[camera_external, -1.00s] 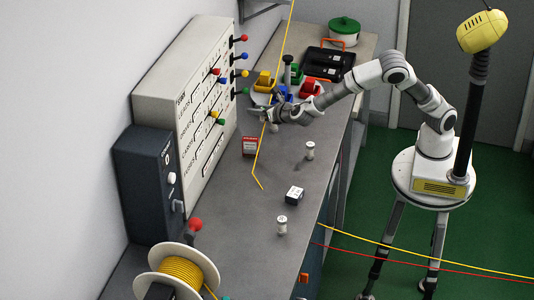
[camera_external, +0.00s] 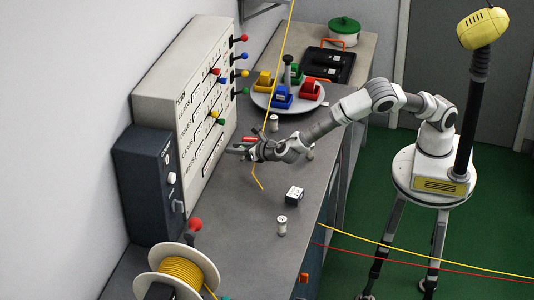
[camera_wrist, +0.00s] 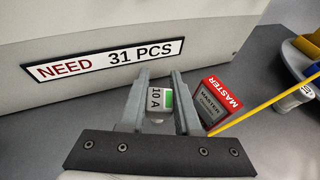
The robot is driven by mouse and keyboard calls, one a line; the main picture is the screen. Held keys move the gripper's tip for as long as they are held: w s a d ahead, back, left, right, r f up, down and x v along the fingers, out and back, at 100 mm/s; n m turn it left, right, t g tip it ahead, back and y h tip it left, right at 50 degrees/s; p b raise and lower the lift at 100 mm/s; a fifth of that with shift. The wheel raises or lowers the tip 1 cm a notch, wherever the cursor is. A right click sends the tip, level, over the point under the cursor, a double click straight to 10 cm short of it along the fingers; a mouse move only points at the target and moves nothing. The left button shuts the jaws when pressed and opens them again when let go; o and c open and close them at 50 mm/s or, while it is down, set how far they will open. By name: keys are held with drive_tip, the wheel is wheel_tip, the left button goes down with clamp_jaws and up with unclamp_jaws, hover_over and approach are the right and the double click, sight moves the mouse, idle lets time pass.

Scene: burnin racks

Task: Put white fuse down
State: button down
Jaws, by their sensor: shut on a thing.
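The white fuse (camera_wrist: 161,97), with a green band and the marking 10 A, is between my fingers in the wrist view. My gripper (camera_wrist: 160,75) is shut on it. In the external view my gripper (camera_external: 236,149) is low over the grey bench, between the large panel and the red MASTER box (camera_external: 249,139), which it partly covers. The box also shows just right of my fingers in the wrist view (camera_wrist: 216,100). The held fuse is not distinct in the external view. I cannot tell whether it touches the bench.
White cylinders stand on the bench behind (camera_external: 274,122) and in front (camera_external: 282,225). A white-and-black block (camera_external: 294,194) lies nearby. A plate (camera_external: 258,100) holds several coloured blocks. A yellow cord (camera_external: 256,180) crosses the bench. The labelled panel (camera_external: 195,75) borders the left side.

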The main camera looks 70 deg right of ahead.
sight(237, 167)
drive_tip(key=shift+f, duration=1.9)
drive_tip(key=shift+f+b, duration=0.25)
drive_tip(key=shift+b, duration=0.15)
drive_tip(key=c, duration=0.6)
unclamp_jaws()
drive_tip(key=shift+r, duration=0.15)
